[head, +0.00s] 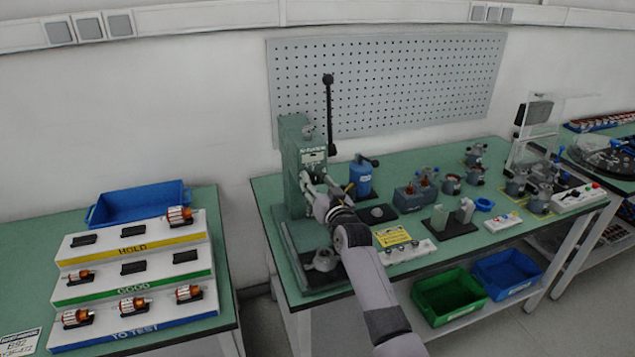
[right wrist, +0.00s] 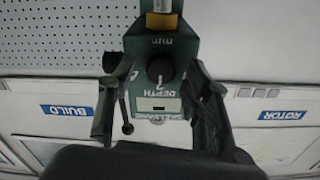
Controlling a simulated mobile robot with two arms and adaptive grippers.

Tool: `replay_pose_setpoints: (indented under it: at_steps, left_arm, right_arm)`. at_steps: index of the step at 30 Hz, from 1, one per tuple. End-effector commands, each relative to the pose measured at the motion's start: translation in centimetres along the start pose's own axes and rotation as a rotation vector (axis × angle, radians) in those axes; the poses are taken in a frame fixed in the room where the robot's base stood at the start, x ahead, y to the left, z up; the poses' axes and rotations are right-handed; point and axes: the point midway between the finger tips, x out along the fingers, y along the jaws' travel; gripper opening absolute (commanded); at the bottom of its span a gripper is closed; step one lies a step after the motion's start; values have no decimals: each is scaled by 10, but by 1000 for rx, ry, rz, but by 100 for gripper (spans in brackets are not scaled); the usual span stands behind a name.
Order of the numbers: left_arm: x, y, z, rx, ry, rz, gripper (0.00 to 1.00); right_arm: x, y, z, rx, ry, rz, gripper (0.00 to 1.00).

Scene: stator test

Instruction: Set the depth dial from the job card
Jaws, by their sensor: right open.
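The green arbor press (head: 293,160) stands at the left end of the middle bench, with its long black lever upright. The depth dial, a round black knob (right wrist: 160,70), is on the press face in the right wrist view, above a DEPTH label and a small pale window. The window's reading is too small to make out. My right gripper (head: 318,190) is at the press front; in the right wrist view (right wrist: 157,85) its fingers are open on either side of the dial, with gaps visible. A yellow card (head: 392,236), perhaps the job card, lies on the bench; its text is unreadable.
A blue bottle (head: 360,177), a black block with two pale posts (head: 453,218) and several motor parts stand right of the press. Green (head: 449,296) and blue (head: 507,273) bins sit below. A tiered rotor rack (head: 135,270) is on the left bench.

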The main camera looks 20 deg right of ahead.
Motion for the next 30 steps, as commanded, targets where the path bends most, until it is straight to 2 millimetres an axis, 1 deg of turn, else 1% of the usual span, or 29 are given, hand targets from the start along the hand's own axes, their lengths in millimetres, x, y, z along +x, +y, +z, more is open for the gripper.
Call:
replay_pose_setpoints:
  at_steps: [3, 11, 30]
  left_arm:
    - [0, 1, 0, 1, 0, 1, 40]
    - [0, 3, 0, 1, 0, 3, 40]
    - [0, 3, 0, 1, 0, 3, 40]
  right_arm:
    - [3, 0, 0, 0, -1, 0, 45]
    - [4, 0, 0, 0, 0, 0, 45]
    - [3, 0, 0, 0, 0, 0, 2]
